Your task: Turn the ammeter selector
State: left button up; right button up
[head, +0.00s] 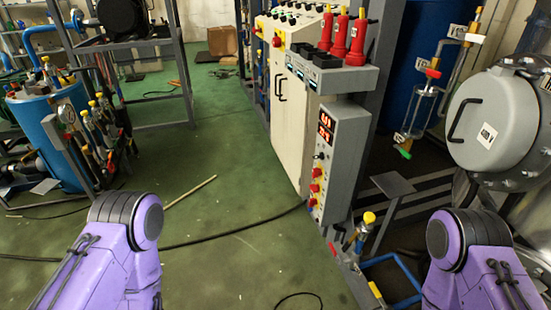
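A grey control box (345,150) stands at the centre right, with red digital displays (326,127) near its top. Several red knobs (315,188) run down its narrow front. A beige cabinet (290,120) stands just behind it, with a row of small dark knobs (290,20) on its sloped top and a red knob on a yellow plate (277,41). Labels are too small to read, so I cannot tell which knob is the ammeter selector. My two purple arms show at the bottom left and bottom right, apart from the box. Both grippers are out of view.
Red bottle-like units (341,37) stand on a grey shelf (340,78) above the box. A yellow-handled valve (368,218) and blue pipes (398,272) are low at right. A large grey vessel (495,120) is far right. Black cable (235,236) crosses the mostly clear green floor (215,265).

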aim_at(321, 156)
jog(key=u, duration=0.7)
jog(key=i, duration=0.9)
jog(key=z, duration=0.85)
